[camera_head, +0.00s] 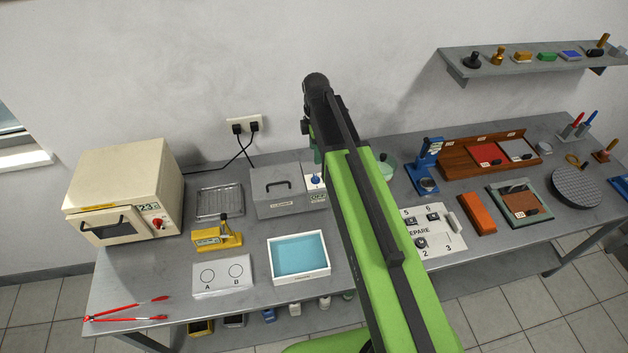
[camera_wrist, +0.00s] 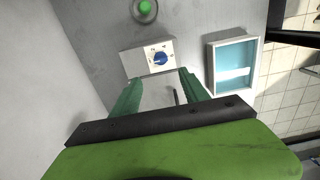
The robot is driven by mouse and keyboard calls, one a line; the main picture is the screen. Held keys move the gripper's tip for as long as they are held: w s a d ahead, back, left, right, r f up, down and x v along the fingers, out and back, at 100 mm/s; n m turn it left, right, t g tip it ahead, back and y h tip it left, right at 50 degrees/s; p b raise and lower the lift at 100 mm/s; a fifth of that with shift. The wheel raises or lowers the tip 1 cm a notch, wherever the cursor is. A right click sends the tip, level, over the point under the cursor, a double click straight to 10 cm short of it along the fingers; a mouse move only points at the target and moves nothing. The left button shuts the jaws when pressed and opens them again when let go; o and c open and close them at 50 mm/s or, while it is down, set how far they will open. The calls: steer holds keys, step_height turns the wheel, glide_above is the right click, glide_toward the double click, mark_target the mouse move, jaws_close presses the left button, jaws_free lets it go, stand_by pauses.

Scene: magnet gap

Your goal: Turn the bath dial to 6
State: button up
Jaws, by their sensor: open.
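The bath dial is a small blue knob (camera_head: 315,180) on a pale panel at the right end of a grey lidded box (camera_head: 276,190), the bath. In the wrist view the blue dial (camera_wrist: 161,58) sits on its white panel (camera_wrist: 134,61), with small marks around it too blurred to read. My gripper (camera_wrist: 159,76) is open, its two green fingers pointing toward the panel with the dial just beyond and between their tips. No contact with the dial shows. In the head view my arm hides most of the gripper and the space right of the dial.
A white tray with a blue inside (camera_head: 299,280) stands in front of the bath. A round dish with a green centre (camera_wrist: 145,8) lies beyond the panel. The wall is close behind.

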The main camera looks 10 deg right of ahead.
mark_target(316, 177)
step_height(316, 177, down, 12)
steer(key=b, duration=1)
steer(key=shift+s, duration=0.1)
steer(key=shift+r, duration=0.1)
jaws_close()
